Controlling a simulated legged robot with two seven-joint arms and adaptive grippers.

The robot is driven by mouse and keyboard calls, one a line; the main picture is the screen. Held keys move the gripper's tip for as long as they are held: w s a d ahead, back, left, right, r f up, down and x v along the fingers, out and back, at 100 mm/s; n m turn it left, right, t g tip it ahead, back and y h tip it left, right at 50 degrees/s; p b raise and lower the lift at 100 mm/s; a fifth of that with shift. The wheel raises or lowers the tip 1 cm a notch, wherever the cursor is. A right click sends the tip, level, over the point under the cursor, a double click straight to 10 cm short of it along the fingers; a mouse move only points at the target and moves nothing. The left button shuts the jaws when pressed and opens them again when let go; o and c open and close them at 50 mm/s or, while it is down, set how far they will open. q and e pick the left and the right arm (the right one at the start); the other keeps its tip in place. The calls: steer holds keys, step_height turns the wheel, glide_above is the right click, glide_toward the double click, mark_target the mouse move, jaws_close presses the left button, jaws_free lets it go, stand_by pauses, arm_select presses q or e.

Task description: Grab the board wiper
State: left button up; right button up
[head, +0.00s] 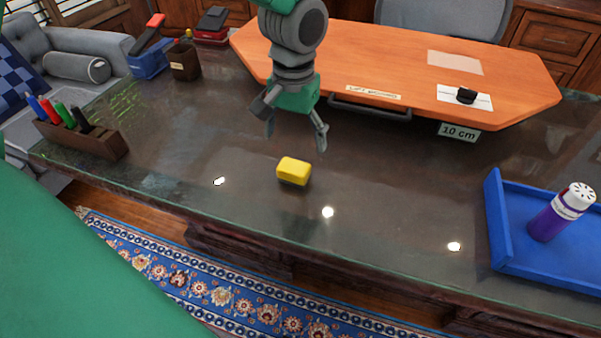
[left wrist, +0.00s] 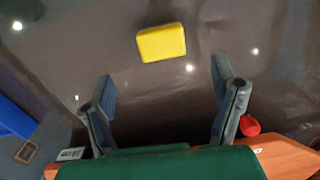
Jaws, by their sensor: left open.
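The board wiper (head: 294,170) is a small yellow block with a dark underside. It lies on the dark glossy desk top (head: 400,200), near the middle of the head view. It also shows in the left wrist view (left wrist: 162,43), beyond the fingertips and between their lines. My left gripper (head: 296,138) is open and empty. It hangs above the desk, a little behind the wiper and apart from it. Its two spread fingers also show in the left wrist view (left wrist: 165,90). My right gripper is not in view.
An orange board (head: 400,60) with a dark handle lies behind my gripper. A blue tray (head: 495,222) with a purple bottle (head: 556,215) is at the right. A brown holder with markers (head: 85,138) is at the left. The desk around the wiper is clear.

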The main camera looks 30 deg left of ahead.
mark_target(294, 166)
arm_select(q)
step_height(294, 166, down, 3)
steer(key=shift+d+f, duration=0.1)
steer(key=shift+a+f+b, duration=0.2)
steer(key=shift+f+b, duration=0.2)
steer(key=shift+f, duration=0.3)
step_height(294, 166, down, 5)
steer(key=shift+r+b, duration=0.1)
steer(key=shift+b, duration=0.6)
steer(key=shift+s+r, duration=0.1)
steer(key=shift+c, duration=0.8)
steer(key=c, duration=1.1)
